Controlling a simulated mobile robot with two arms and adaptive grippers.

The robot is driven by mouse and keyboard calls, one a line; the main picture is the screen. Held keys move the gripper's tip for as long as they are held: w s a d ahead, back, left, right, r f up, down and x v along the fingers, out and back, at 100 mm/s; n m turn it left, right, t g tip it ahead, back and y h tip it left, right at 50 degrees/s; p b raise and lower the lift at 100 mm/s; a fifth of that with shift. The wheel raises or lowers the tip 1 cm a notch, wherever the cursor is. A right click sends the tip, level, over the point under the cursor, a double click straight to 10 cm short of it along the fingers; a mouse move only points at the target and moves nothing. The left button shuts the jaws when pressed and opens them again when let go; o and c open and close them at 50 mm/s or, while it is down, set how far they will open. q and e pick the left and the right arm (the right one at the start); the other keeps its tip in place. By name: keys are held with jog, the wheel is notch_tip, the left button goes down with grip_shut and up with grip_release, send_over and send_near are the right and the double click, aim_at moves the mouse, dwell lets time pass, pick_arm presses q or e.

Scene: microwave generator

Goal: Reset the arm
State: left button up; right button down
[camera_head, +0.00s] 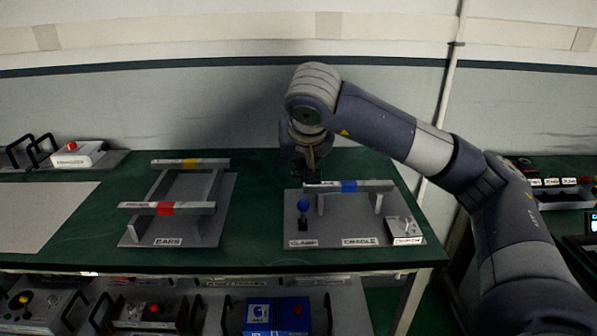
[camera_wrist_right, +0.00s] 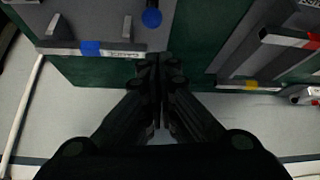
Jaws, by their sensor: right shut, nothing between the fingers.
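My right arm reaches in from the right in the head view and bends down over the back of the green table (camera_head: 262,215). My right gripper (camera_head: 303,178) hangs just behind the grey fixture plate (camera_head: 330,232) with the blue-marked bar (camera_head: 348,186). In the right wrist view the gripper (camera_wrist_right: 158,62) is shut and empty, its fingers together over the green table edge beside the blue-marked bar (camera_wrist_right: 91,48). The arm partly hides the wall behind it. My left gripper does not show.
A blue knob (camera_head: 304,205) stands on the plate's left side. Left of it is a rack with a red-marked bar (camera_head: 166,208) and a yellow-marked bar (camera_head: 190,163). A white box with a red button (camera_head: 78,154) sits far left. Green tabletop between the two plates is clear.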

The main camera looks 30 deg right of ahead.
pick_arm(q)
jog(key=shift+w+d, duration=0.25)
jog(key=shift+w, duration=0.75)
